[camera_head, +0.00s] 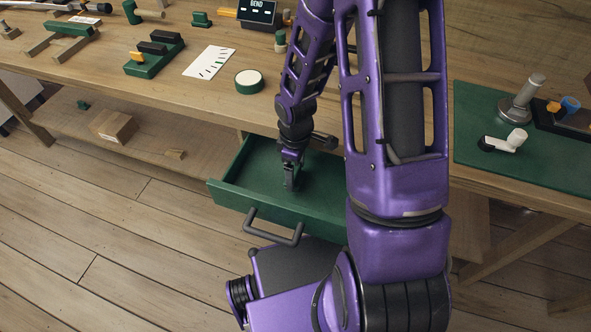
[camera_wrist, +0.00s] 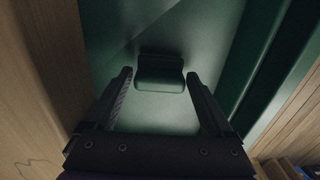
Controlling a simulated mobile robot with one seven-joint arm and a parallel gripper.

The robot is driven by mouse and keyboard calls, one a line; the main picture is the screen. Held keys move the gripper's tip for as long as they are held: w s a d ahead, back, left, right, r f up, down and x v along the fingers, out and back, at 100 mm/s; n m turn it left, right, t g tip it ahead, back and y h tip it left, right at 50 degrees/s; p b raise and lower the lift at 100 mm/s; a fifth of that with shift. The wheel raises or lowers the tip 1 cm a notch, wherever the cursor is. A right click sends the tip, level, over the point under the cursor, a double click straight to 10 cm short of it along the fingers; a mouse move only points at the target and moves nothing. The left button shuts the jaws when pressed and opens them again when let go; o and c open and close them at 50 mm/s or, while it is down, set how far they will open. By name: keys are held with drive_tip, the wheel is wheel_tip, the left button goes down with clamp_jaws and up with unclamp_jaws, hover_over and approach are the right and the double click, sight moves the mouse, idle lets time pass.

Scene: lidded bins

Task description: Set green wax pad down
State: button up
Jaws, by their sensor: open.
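A small dark green block, which looks like the green wax pad (camera_wrist: 160,80), lies on the drawer floor in the wrist view. My gripper (camera_wrist: 159,74) is open, with one finger on each side of the pad and a visible gap to both. In the head view my gripper (camera_head: 290,186) points down into the open green drawer (camera_head: 325,203). The pad cannot be made out there, hidden by or too small beside the gripper.
The drawer walls are close around my gripper, with a grey handle (camera_head: 273,230) in front. A round green tin with a pale top (camera_head: 249,82), a white card (camera_head: 209,62) and several green tools stand on the wooden bench. A green mat (camera_head: 478,118) lies right.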

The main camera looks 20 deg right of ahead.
sight(296, 171)
wheel_tip(296, 171, up, 12)
drive_tip(key=p, duration=0.3)
drive_tip(key=shift+r+p, duration=0.2)
drive_tip(key=shift+p, duration=0.2)
drive_tip(key=shift+w, duration=0.1)
